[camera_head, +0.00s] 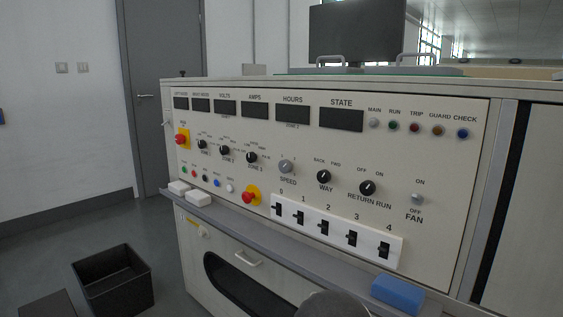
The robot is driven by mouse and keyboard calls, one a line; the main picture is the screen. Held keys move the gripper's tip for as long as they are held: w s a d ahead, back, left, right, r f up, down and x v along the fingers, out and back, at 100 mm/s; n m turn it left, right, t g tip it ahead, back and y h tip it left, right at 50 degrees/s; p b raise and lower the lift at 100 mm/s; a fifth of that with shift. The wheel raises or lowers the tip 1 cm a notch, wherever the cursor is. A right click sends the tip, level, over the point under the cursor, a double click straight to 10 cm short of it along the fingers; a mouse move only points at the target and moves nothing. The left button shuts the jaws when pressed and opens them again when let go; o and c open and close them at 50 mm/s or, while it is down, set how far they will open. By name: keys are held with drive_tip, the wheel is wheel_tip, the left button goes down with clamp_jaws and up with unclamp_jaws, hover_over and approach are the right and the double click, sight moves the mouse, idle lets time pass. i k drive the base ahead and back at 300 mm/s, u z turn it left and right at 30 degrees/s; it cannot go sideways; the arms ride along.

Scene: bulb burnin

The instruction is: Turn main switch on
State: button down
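The control panel (440,155) fills the middle of the view. At its far left, a red knob (181,139) sits on a yellow plate under a small label that I cannot read clearly. A second red knob (249,197) on a yellow plate is lower, left of the breaker row. The white breaker strip (337,238) carries black toggles labelled 0 to 4. The lamp labelled MAIN (374,123) is grey and looks unlit; the display windows are dark. I cannot tell which control is the main switch. My gripper is not in view.
A grey ledge (300,262) runs below the panel, with white blocks (187,193) at left and a blue block (398,292) at right. A dark rounded shape (335,305) shows at the bottom edge. A black bin (112,280) stands on the floor at left.

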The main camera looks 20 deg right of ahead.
sight(179, 138)
drive_tip(key=u, duration=0.3)
drive_tip(key=i, duration=0.4)
drive_tip(key=u, duration=0.65)
drive_tip(key=i, duration=1.4)
drive_tip(key=z, duration=0.75)
